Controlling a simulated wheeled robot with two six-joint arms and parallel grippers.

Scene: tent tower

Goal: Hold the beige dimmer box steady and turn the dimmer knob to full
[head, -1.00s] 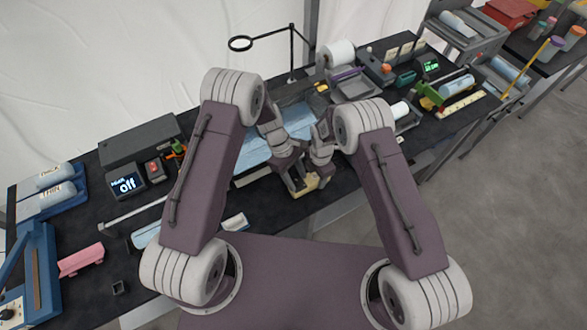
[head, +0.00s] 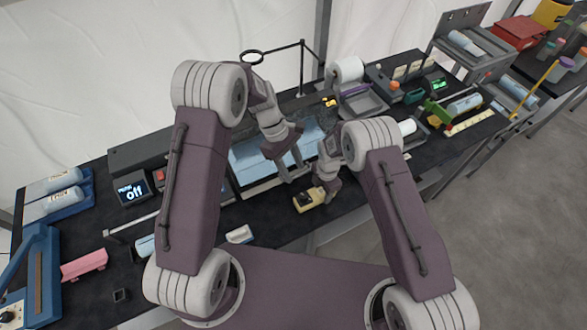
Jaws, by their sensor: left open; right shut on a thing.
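The beige dimmer box (head: 309,200) lies at the front edge of the dark table, just left of my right gripper. My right gripper (head: 322,190) is shut on the box at its right end. My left gripper (head: 295,175) is open and empty, above and a little behind the box, apart from it. The dimmer knob is too small to make out. A small display (head: 131,189) at the left of the table reads "off".
A light blue panel (head: 250,162) lies behind the grippers. A ring on a stand (head: 303,70) rises at the back. A white roll (head: 347,69) and trays crowd the right. A small white piece (head: 240,234) lies at the front edge.

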